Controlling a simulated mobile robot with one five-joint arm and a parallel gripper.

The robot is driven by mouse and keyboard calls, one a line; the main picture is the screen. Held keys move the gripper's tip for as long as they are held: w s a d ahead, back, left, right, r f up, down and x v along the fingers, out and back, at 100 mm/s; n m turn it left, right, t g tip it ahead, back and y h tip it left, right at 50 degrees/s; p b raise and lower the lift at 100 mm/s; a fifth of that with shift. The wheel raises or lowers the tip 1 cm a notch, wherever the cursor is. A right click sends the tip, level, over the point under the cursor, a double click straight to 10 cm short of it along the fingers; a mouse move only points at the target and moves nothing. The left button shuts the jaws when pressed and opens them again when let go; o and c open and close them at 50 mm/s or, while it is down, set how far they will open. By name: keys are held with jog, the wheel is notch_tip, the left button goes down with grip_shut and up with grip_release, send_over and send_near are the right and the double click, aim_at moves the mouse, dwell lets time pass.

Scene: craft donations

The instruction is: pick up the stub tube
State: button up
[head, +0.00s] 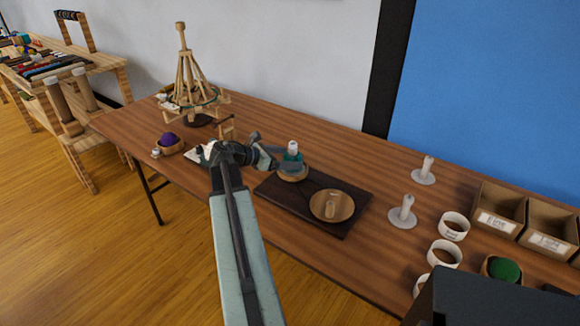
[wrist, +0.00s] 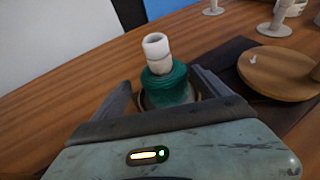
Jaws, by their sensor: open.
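A white tube (wrist: 156,48) stands upright with teal thread (wrist: 166,86) wound around its lower part; I take it to be the stub tube. In the head view the same tube (head: 293,147) stands in a small round wooden dish (head: 293,178) at the back left of a dark board. My gripper (wrist: 164,86) is open, with one finger on each side of the teal winding. In the head view my gripper (head: 283,163) partly hides the winding. I cannot tell whether the fingers touch it.
The dark board (head: 275,194) also bears a round wooden plate (head: 320,211) with a small light piece. Tubes on round bases (head: 402,223), white rings (head: 445,252) and labelled boxes (head: 500,206) stand to the right. A wooden rack (head: 185,82) and a purple ball (head: 169,139) are left.

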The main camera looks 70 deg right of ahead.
aim_at(298, 159)
jog(key=b+x, duration=0.2)
jog(key=x, duration=0.3)
jog(key=shift+s+f, duration=0.1)
jog(key=shift+s, duration=0.1)
jog(key=shift+a, duration=0.15)
jog(key=c, duration=1.4)
notch_tip(298, 159, up, 10)
jog(key=p, duration=1)
jog(key=shift+c, duration=0.2)
